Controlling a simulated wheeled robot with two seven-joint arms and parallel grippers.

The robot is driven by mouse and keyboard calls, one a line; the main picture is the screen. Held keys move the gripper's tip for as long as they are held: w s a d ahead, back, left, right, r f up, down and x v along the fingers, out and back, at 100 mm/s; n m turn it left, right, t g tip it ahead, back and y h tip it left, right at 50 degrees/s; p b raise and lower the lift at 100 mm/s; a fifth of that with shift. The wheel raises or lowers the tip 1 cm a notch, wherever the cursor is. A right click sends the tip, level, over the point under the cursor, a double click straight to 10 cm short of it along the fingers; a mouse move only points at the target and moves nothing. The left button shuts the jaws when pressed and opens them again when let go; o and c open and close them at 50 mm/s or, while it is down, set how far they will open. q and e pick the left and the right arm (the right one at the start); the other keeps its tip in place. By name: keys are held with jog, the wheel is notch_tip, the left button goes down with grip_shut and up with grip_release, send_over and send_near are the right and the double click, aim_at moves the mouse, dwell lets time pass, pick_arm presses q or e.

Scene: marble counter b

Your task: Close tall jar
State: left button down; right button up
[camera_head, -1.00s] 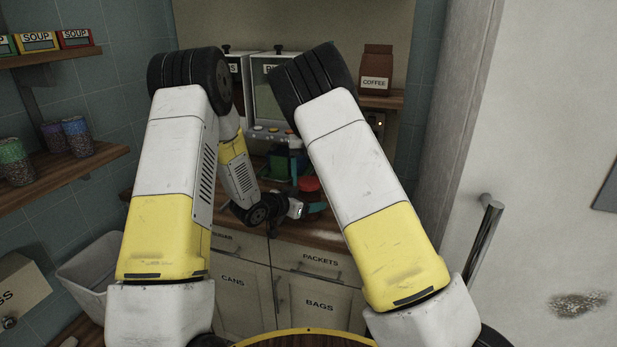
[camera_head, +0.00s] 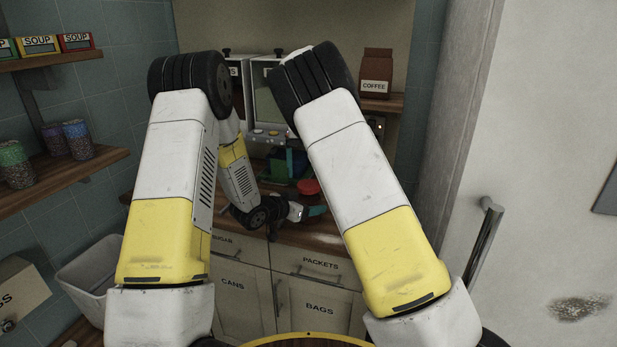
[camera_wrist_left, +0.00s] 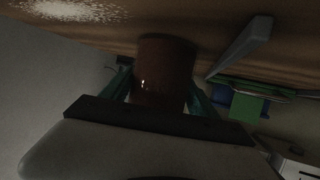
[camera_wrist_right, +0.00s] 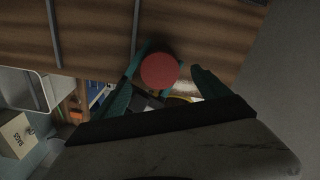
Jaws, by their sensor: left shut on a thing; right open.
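A dark brown, cylindrical jar (camera_wrist_left: 165,72) stands between the teal fingers of my left gripper (camera_wrist_left: 163,88) in the left wrist view. This gripper is shut on it. In the head view my left gripper (camera_head: 314,210) is low, by the counter's front edge. A round red lid (camera_head: 308,187) shows just above it there. In the right wrist view the red lid (camera_wrist_right: 160,71) lies between the fingertips of my open right gripper (camera_wrist_right: 172,66). I cannot tell whether the fingers touch it or how it sits on the jar. In the head view my right arm hides most of the right gripper.
The wooden counter (camera_head: 285,232) has drawers and cupboards below. A green and blue object (camera_head: 280,165) lies behind the lid. Dispensers (camera_head: 265,105) and a coffee bag (camera_head: 376,73) stand at the back. Shelves (camera_head: 65,170) are at left; a white bin (camera_head: 92,275) is below.

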jog(key=shift+r, duration=0.3)
jog(key=shift+c, duration=0.9)
